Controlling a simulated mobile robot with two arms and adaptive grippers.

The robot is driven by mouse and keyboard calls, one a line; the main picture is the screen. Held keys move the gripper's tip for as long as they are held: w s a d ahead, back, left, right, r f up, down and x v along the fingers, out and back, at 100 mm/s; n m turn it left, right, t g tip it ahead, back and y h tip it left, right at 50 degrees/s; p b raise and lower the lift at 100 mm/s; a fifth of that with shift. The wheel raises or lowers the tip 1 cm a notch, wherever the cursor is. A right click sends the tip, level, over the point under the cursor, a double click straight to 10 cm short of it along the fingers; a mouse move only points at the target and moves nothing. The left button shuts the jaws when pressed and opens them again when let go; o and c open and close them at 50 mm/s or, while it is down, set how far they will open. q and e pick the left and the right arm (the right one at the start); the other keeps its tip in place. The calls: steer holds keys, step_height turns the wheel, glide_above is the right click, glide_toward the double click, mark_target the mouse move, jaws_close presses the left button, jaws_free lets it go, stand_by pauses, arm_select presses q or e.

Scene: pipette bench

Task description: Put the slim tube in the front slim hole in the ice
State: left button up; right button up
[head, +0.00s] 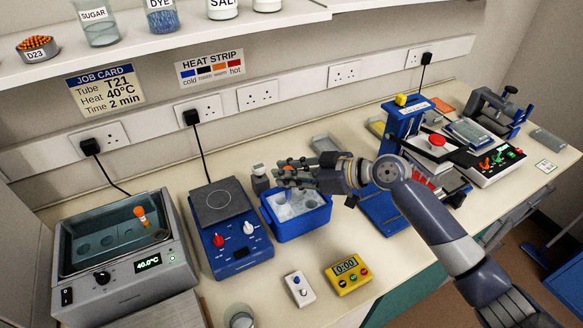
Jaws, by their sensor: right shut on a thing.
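My right gripper (284,177) is shut at the blue ice box (294,232), above its back left part. A small orange patch (289,162) shows at its fingers, which looks like the cap of the slim tube it holds. The fingers hide most of the tube, and I cannot tell whether its lower end is in the ice. The pale ice (312,204) fills the box, with holes that are hard to make out; the gripper covers its back part. My left gripper is not in view.
A water bath (186,262) at the left holds an orange-capped tube (143,218). A blue hot plate (240,258) stands left of the ice box. A white switch box (299,289) and yellow timer (348,274) lie in front. A small grey white-topped item (259,172) stands close behind-left.

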mark_target(289, 197)
steer(key=shift+f+b, duration=1.5)
steer(key=shift+f, duration=1.6)
steer(key=shift+f+b, duration=0.8)
steer(key=shift+b, duration=0.2)
steer(key=shift+f, duration=0.15)
steer(key=shift+f+b, duration=1)
steer(key=shift+b, duration=0.25)
steer(key=o, duration=0.9)
steer(key=shift+c, duration=0.2)
steer(key=shift+d, duration=0.1)
steer(key=v, duration=1.2)
steer(key=shift+r, duration=0.15)
